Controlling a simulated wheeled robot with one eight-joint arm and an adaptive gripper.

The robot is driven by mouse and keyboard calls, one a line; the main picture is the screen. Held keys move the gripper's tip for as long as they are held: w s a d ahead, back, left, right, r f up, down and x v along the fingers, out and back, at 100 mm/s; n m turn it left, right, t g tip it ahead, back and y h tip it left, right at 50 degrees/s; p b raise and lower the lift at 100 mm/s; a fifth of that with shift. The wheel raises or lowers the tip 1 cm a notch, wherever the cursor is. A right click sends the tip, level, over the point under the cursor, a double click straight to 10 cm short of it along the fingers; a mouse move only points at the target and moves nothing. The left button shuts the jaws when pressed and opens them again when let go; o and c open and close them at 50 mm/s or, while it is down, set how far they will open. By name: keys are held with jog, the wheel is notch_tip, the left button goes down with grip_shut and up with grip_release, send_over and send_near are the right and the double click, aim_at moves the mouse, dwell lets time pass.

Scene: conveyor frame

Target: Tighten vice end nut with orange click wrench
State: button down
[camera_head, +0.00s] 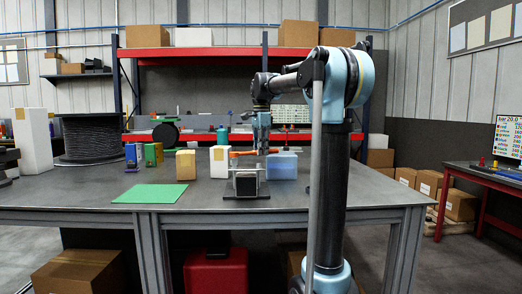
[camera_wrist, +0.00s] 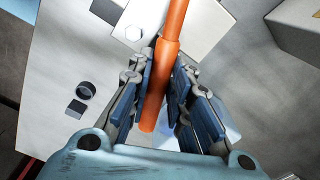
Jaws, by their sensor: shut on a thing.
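My gripper (camera_head: 263,150) is over the middle of the workbench, pointing down. Its blue-padded fingers are shut on the orange click wrench (camera_head: 242,153). In the wrist view the orange handle (camera_wrist: 156,100) passes between the fingers of my gripper (camera_wrist: 163,85) and runs out past the top edge. The wrench lies roughly level above a small vice-like fixture (camera_head: 245,186) with a dark front block. The wrench's working end is out of the wrist view.
A green mat (camera_head: 152,194) lies left of the fixture. A tan box (camera_head: 185,165) and a white box (camera_head: 219,162) stand behind it to the left. A translucent blue box (camera_head: 282,165) stands close right of my gripper. The front right benchtop is clear.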

jog(key=shift+f, duration=0.5)
jog(key=shift+s, duration=0.15)
jog(key=s+m, duration=0.1)
jog(key=m, duration=0.1)
jog(key=s+m, duration=0.1)
jog(key=s, duration=0.1)
jog(key=shift+s+d+m, duration=0.3)
jog(key=shift+d+m, duration=0.05)
jog(key=shift+m, duration=0.05)
jog(key=shift+r, duration=2.6)
